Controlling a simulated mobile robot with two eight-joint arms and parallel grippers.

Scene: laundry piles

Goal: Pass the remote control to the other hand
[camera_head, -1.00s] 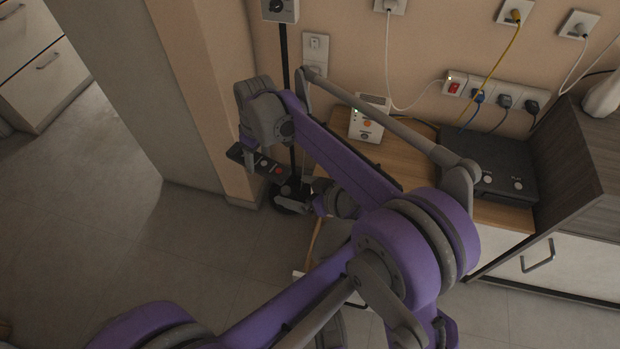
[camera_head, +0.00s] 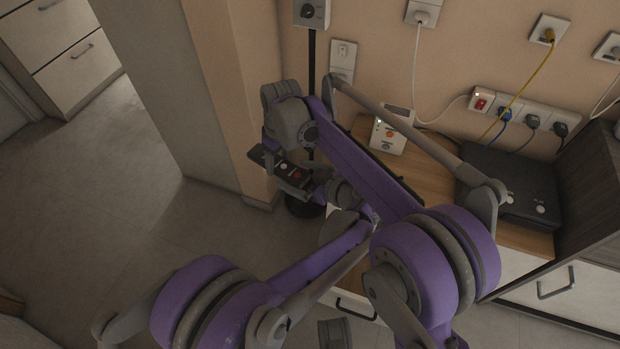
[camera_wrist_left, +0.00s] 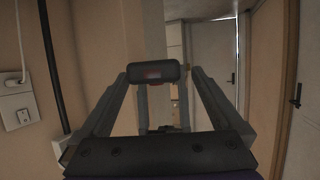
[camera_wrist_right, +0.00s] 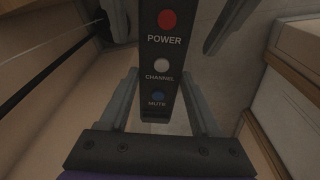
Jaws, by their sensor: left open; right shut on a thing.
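The remote control (camera_head: 270,160) is a dark slim bar with coloured buttons. My right gripper (camera_wrist_right: 160,82) is shut on it; the red POWER, white CHANNEL and blue MUTE buttons face the right wrist camera. In the left wrist view the remote (camera_wrist_left: 153,72) shows end-on, between the fingertips of my left gripper (camera_wrist_left: 160,80). The left gripper is open, with a finger on either side of the remote. Its fingers also flank the remote's far end at the top of the right wrist view. I cannot tell whether they touch it.
A wooden-topped cabinet (camera_head: 437,178) stands behind my right arm, with a black box (camera_head: 515,185) and a white device (camera_head: 391,135) on it. Plugs and cables (camera_head: 520,85) run along the wall. A dark pole (camera_head: 312,75) stands behind the grippers. The floor at left is clear.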

